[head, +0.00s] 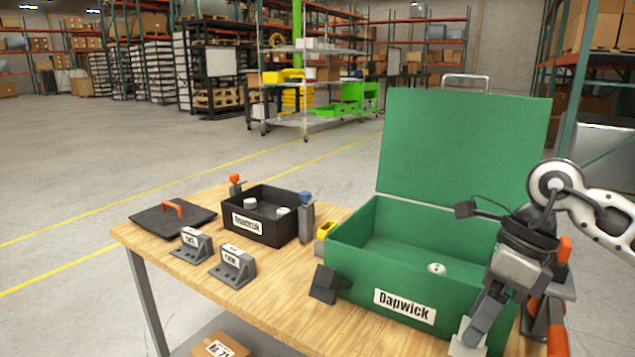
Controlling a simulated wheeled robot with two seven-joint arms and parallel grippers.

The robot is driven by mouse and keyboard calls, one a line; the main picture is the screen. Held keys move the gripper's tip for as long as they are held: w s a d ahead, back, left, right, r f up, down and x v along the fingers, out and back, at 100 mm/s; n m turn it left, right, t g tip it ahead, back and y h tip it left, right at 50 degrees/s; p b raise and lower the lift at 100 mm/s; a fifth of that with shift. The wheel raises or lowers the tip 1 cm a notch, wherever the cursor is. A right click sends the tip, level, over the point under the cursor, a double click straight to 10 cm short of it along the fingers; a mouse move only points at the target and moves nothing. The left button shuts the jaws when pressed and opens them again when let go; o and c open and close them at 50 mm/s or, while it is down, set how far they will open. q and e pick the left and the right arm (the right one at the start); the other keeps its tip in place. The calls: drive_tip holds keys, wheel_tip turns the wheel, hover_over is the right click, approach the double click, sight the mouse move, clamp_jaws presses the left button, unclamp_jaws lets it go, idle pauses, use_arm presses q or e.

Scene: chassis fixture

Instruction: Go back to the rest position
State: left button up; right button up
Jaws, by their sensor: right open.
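My right gripper (508,325) hangs at the lower right, in front of the right part of the green box. Its jaws are open, and I see nothing held between them. The gripper and arm hide the box's right front corner. The green box (350,255), labelled "Dapwick", stands on the wooden table with its green lid (460,145) raised upright at the back. A small round white part (437,268) lies inside the box. My left gripper is not in view.
A black box (268,228) with white round parts stands left on the wooden table (290,306), between posts with orange (235,179) and blue (306,197) tops. A black lid (172,217) with an orange handle lies further left. Two grey labelled brackets (192,244) (233,266) sit in front.

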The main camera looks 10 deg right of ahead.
drive_tip(key=s+a+f+m+y+b, duration=0.2)
drive_tip(key=a+y, duration=0.5)
drive_tip(key=a, duration=0.4)
drive_tip(key=s+a+f+m+y+b, duration=0.1)
drive_tip(key=s+a+m+y, duration=0.15)
drive_tip(key=a+y, duration=0.6)
drive_tip(key=w+d+f+m+t+h+b, duration=0.15)
drive_tip(key=f+m+t+h, duration=0.4)
drive_tip(key=m+t, duration=0.6)
drive_tip(key=w+d+f+m+t+h+b, duration=0.1)
drive_tip(key=w+f+m+t+h+b, duration=0.4)
drive_tip(key=m, duration=1.2)
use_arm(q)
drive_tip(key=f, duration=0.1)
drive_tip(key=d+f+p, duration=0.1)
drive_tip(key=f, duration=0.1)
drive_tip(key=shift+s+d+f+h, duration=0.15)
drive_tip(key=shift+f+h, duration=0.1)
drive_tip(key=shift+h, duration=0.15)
use_arm(e)
drive_tip(key=s+d+f+m+g+h, duration=0.2)
drive_tip(key=s+f+m, duration=0.3)
drive_tip(key=f, duration=0.5)
drive_tip(key=s+d+f+m+g+h, duration=0.2)
drive_tip(key=s+f+m, duration=0.3)
drive_tip(key=s+f, duration=0.3)
wheel_tip(320, 180, down, 2)
drive_tip(key=shift+f+g+h, duration=0.15)
drive_tip(key=shift+g+h, duration=0.4)
drive_tip(key=shift+h, duration=0.25)
